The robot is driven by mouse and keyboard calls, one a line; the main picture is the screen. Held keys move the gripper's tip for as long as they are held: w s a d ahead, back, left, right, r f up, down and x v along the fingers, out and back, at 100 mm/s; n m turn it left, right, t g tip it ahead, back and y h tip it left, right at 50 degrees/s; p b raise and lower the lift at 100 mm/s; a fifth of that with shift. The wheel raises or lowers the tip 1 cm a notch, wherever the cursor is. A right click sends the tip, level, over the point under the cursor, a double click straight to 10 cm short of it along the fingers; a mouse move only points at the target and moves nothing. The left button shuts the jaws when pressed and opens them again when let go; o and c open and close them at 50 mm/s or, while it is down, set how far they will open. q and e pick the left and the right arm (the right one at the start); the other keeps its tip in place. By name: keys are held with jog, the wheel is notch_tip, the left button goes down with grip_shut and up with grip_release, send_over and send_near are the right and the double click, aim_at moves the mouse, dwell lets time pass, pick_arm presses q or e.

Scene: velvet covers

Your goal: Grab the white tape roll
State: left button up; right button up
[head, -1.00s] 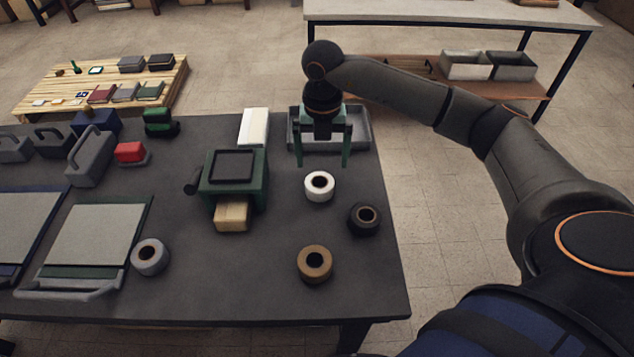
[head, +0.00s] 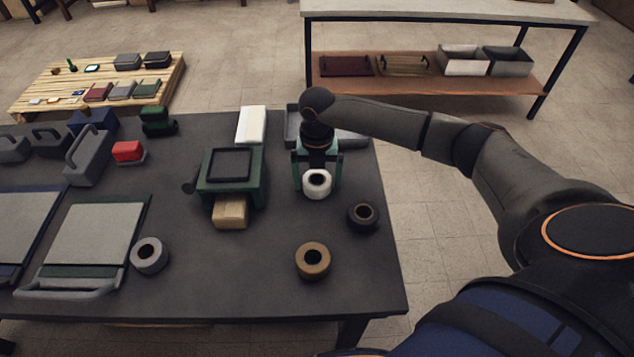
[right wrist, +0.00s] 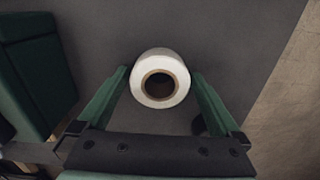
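The white tape roll (head: 317,184) lies flat on the dark table, right of the green machine. In the right wrist view the white tape roll (right wrist: 160,79) sits near the fingertips, between the two green fingers. In the right wrist view the fingers of my right gripper (right wrist: 160,78) stand apart, with a gap visible on each side of the roll. My left gripper is not in view.
A black roll (head: 363,216), a brown roll (head: 312,260) and a grey roll (head: 149,255) lie nearby on the table (head: 240,285). The green machine (head: 232,178) stands close on the left. A grey tray (head: 352,138) is behind the gripper.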

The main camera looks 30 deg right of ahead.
jog(key=c, duration=1.1)
jog(key=shift+r, duration=0.15)
